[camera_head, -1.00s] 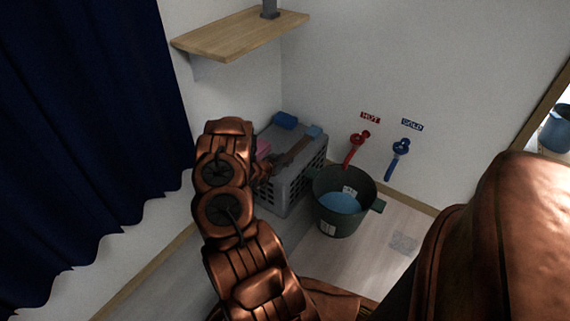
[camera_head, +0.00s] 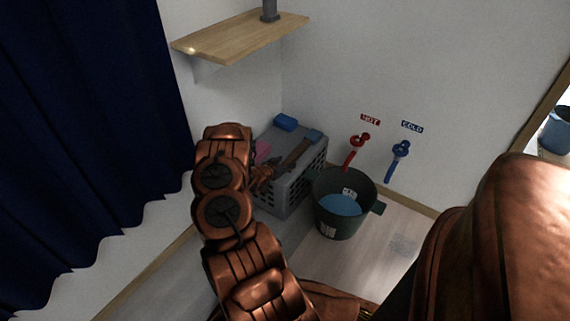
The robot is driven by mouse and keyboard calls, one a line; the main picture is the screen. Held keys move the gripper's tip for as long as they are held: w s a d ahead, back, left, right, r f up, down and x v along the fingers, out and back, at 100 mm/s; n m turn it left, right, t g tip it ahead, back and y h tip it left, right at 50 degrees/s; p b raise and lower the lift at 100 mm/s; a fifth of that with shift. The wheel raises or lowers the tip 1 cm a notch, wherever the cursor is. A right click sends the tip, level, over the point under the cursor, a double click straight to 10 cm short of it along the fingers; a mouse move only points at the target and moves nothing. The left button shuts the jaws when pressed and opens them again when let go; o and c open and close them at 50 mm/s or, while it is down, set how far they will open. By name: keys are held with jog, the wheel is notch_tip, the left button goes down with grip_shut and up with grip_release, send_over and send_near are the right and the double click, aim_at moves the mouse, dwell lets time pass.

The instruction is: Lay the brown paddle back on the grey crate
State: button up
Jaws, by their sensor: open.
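The grey crate (camera_head: 309,173) stands in the corner against the wall, with holes in its side. The brown paddle (camera_head: 298,154) lies over the crate's top, its far end by a blue-grey piece at the crate's back right. Its near end runs toward my gripper (camera_head: 264,177), which is at the crate's left front, partly hidden behind my arm. The gripper is open; its fingertips are small and dark, and I cannot tell whether they touch the paddle.
A blue block (camera_head: 285,122) and a pink item (camera_head: 263,150) are on the crate. A dark green bucket (camera_head: 331,219) with blue contents stands right of it. Red (camera_head: 355,150) and blue (camera_head: 398,158) taps are on the wall. A wooden shelf (camera_head: 235,38) juts out above.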

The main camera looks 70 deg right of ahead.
jog(key=shift+f+b, duration=0.25)
jog(key=shift+b, duration=0.25)
jog(key=p+v, duration=0.1)
jog(key=v, duration=0.1)
jog(key=p+v, duration=0.1)
jog(key=v, duration=0.3)
jog(key=shift+w+a+r+p, duration=0.1)
jog(key=shift+w+r+p, duration=0.25)
jog(key=shift+r+p, duration=0.1)
jog(key=shift+w+a+r, duration=0.1)
jog(key=shift+a+r, duration=0.05)
jog(key=shift+a, duration=0.4)
